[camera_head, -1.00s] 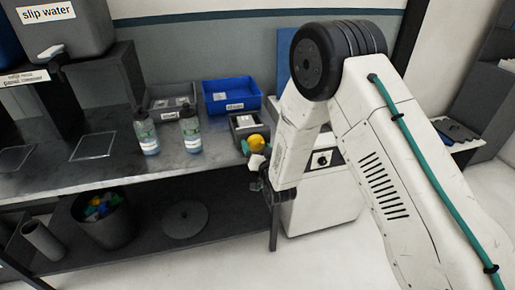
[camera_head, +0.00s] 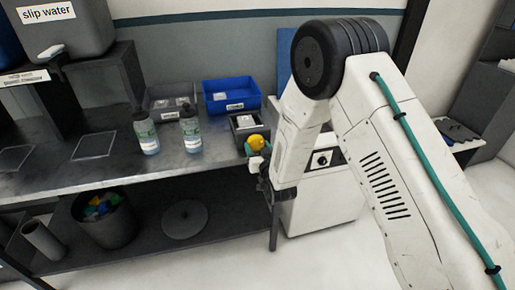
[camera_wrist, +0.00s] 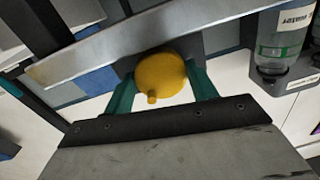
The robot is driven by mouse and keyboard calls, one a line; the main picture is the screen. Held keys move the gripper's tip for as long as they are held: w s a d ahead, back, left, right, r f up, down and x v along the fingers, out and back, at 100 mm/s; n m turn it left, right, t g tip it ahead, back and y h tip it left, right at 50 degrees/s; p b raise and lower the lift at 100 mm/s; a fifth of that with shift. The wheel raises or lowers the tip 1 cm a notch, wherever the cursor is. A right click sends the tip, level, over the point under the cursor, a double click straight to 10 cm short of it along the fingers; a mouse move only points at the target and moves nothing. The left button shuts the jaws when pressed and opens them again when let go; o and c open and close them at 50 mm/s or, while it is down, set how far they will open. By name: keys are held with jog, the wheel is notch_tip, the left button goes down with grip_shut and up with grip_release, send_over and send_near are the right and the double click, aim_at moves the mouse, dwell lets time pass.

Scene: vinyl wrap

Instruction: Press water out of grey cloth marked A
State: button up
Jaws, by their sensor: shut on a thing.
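My gripper (camera_head: 259,163) is at the front right corner of the workbench, fingers up. In the wrist view its two teal fingers (camera_wrist: 161,72) are shut on a round yellow thing (camera_wrist: 158,77) with a small nub. The yellow thing also shows in the head view (camera_head: 255,143), in front of a small dark tray. I cannot make out a grey cloth marked A in either view. Small pale pieces lie in a grey tray (camera_head: 150,116), too small to identify.
A blue bin (camera_head: 231,85) and two spray bottles (camera_head: 146,132) (camera_head: 190,131) stand on the workbench (camera_head: 65,180). A grey "slip water" tank (camera_head: 75,42) stands at upper left. A bucket (camera_head: 112,230) is on the lower shelf. A white cabinet (camera_head: 325,205) stands close at right.

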jog(key=n, duration=0.4)
jog(key=shift+n, duration=2.4)
jog(key=o, duration=1)
jog(key=shift+r, duration=0.1)
